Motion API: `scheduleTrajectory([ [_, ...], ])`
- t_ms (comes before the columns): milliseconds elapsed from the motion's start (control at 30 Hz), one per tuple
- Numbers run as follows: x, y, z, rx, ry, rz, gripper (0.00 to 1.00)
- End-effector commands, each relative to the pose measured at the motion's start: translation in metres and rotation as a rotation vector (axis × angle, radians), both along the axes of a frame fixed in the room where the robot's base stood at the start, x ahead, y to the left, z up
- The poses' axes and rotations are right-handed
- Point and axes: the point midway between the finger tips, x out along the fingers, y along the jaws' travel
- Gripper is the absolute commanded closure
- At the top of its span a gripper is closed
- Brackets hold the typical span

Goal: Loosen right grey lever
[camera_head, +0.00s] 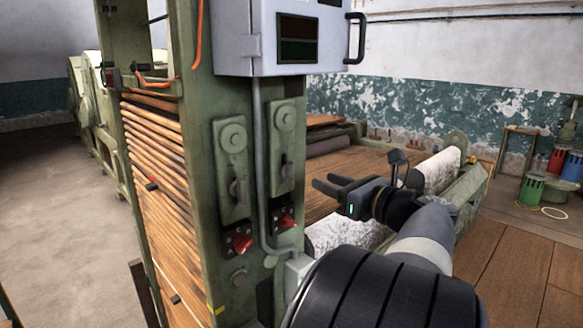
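The green machine post carries two upright green plates, each with a round boss at the top and a small dark grey lever lower down. The right grey lever (286,173) is on the right plate (285,124). The left grey lever (237,190) is on the left plate (232,146). My gripper (324,182) is to the right of the right lever and apart from it in the picture. Its two dark fingers point left with a gap between them, and nothing shows in the gap. The depth distance to the lever is hard to tell.
Red knobs (286,221) and (241,244) sit below the plates. A grey conduit (261,170) runs between the plates. A grey control box (290,38) with a black handle juts out above. Wooden slats (158,165) lie left; rollers and a bed are behind my arm.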

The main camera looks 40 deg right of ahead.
Motion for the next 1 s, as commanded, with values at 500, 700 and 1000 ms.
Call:
scheduleTrajectory([
  [500,0.083,0.008,0.001,-0.002,0.003,0.004,0.66],
  [700,0.094,0.008,0.000,-0.002,0.003,0.002,0.66],
  [1000,0.095,0.008,-0.001,-0.003,0.003,0.001,0.69],
])
